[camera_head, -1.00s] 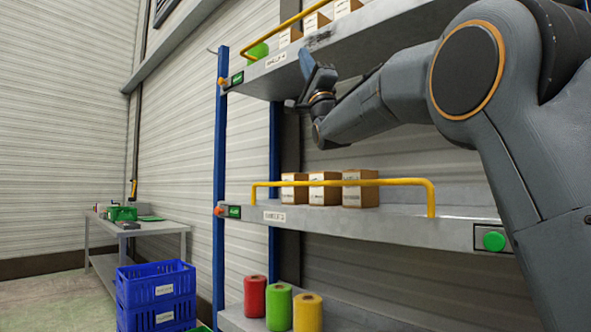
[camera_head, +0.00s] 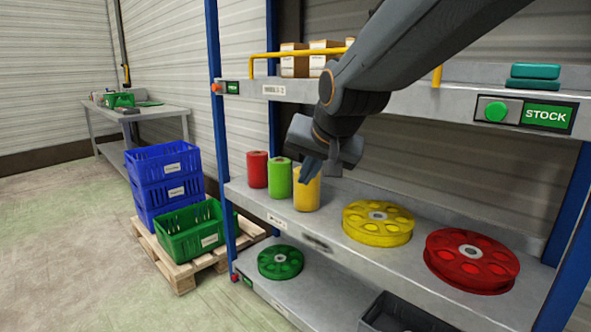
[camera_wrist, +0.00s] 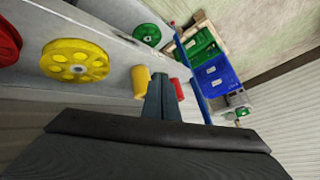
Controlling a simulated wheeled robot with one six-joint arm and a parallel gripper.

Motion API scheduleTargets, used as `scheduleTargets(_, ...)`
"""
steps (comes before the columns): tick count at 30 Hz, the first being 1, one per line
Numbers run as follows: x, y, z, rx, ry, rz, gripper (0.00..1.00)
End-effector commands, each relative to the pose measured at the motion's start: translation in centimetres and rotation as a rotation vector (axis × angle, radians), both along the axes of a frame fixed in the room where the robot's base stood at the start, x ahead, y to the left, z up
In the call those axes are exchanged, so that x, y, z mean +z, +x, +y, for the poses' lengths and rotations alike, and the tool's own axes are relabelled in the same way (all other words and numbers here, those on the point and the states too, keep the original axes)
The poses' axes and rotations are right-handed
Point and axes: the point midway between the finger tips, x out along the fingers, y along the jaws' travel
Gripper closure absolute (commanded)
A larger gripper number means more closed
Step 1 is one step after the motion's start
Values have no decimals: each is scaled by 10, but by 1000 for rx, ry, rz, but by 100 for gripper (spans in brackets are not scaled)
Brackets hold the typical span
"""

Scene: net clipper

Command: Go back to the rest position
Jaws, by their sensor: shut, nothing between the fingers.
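My gripper (camera_head: 311,171) hangs in front of the shelf rack, pointing down, with its fingertips in front of the yellow roll (camera_head: 307,188) in the head view. In the wrist view my gripper (camera_wrist: 162,80) shows two dark fingers together, with nothing held. The yellow roll (camera_wrist: 140,82) stands beside the fingers there. I cannot tell whether the fingers touch it. My arm reaches in from the upper right, bent at the wrist.
A red roll (camera_head: 257,169) and a green roll (camera_head: 279,177) stand on the middle shelf, beside yellow (camera_head: 378,223) and red (camera_head: 471,260) wheels. A green wheel (camera_head: 280,262) lies below. Blue crates (camera_head: 165,178) and a green crate (camera_head: 193,231) sit on a pallet (camera_head: 180,272). Floor at left is clear.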

Motion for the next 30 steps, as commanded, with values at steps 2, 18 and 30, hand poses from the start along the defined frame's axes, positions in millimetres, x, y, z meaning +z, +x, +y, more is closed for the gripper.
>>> scheduleTargets(2, -34, -43, -8, 69, -79, 106, 100)
scheduleTargets(18, -135, -269, -66, 483, -353, 629, 100)
scheduleTargets(30, -82, -262, -101, 355, -331, 649, 100)
